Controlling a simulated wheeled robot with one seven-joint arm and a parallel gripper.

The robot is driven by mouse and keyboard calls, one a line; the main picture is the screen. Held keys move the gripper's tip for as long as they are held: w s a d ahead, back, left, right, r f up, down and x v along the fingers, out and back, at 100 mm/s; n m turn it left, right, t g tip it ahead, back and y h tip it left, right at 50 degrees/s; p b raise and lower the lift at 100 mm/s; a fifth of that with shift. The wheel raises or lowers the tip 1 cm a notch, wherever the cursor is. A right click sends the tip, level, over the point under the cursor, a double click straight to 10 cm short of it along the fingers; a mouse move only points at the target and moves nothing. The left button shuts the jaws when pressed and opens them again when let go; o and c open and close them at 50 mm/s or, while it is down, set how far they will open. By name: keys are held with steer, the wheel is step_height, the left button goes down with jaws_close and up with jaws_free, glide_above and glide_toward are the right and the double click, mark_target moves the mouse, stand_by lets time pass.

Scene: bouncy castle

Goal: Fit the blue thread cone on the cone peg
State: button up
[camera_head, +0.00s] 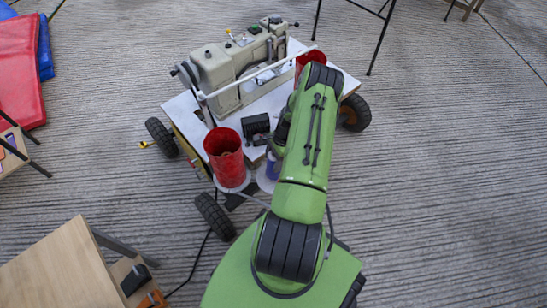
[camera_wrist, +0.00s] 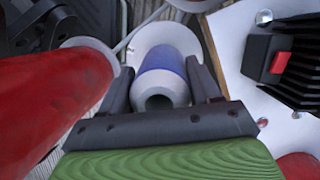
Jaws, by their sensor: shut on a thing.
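The blue thread cone (camera_wrist: 165,66) has a blue wound body and a pale, hollow end facing the wrist camera. My gripper (camera_wrist: 158,68) is shut on it, with one dark finger on each side. A white round disc (camera_wrist: 168,35) shows just beyond the cone, and the cone overlaps it in the view. The cone peg itself is hidden, and I cannot tell whether the cone is around it or apart from it. In the head view only a bit of the blue cone (camera_head: 272,166) shows beside my arm, which hides the gripper.
A red cylinder (camera_head: 224,155) stands on another white disc close to the left of the blue cone. A wheeled cart (camera_head: 183,110) carries a sewing machine (camera_head: 225,75), a black block (camera_head: 256,127) and another red cylinder (camera_head: 311,60). A wooden table (camera_head: 60,270) is at lower left. The floor at right is clear.

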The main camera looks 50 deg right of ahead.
steer(key=shift+f, duration=1.2)
steer(key=o, duration=1.7)
steer(key=p+v, duration=0.5)
steer(key=v, duration=1)
steer(key=shift+d+r, duration=0.1)
steer(key=shift+r, duration=0.25)
